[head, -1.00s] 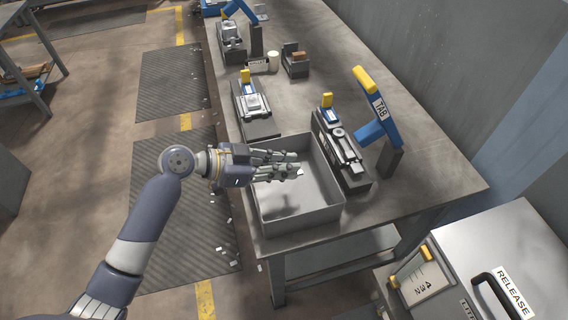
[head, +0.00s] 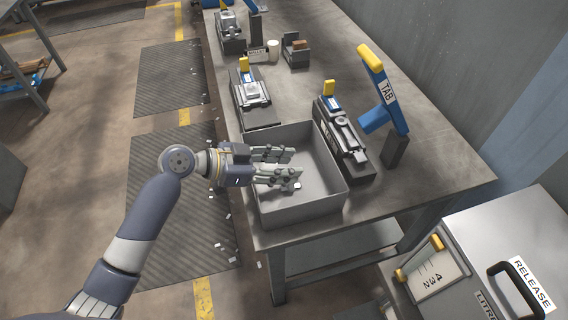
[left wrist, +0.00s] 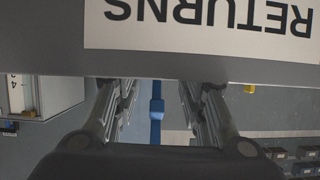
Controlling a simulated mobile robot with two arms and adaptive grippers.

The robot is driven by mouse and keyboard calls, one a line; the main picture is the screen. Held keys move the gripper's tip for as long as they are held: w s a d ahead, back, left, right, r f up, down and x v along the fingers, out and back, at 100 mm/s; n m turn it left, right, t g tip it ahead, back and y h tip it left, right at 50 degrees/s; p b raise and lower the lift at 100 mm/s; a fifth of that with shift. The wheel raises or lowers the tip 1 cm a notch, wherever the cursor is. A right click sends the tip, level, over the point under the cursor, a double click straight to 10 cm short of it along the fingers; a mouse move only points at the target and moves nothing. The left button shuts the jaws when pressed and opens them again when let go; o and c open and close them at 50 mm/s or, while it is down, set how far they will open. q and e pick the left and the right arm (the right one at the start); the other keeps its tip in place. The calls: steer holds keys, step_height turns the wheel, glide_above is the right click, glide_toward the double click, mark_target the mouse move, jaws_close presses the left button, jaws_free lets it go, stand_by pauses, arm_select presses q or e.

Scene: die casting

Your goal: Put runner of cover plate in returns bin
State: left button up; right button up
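The grey open-topped returns bin (head: 328,213) stands at the table's near left corner. Its "RETURNS" label (left wrist: 210,15) shows upside down in the left wrist view. My left gripper (head: 296,170) is over the bin's opening, with its fingers spread apart. In the left wrist view, the open fingers (left wrist: 158,100) show no part clearly held between them. A small pale patch shows at the lower fingertip; I cannot tell whether it is a finger pad or a runner piece. I cannot pick out the cover plate's runner. My right gripper is not in view.
A fixture holding a metal part (head: 342,137) stands right of the bin, beside a blue "TAB" lever (head: 384,92). Another fixture (head: 254,97) is behind the bin. A machine with a "RELEASE" handle (head: 512,290) is at lower right. Pale scraps lie on the floor mat.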

arm_select(q)
steer(key=v, duration=1.2)
steer(key=shift+a, duration=0.1)
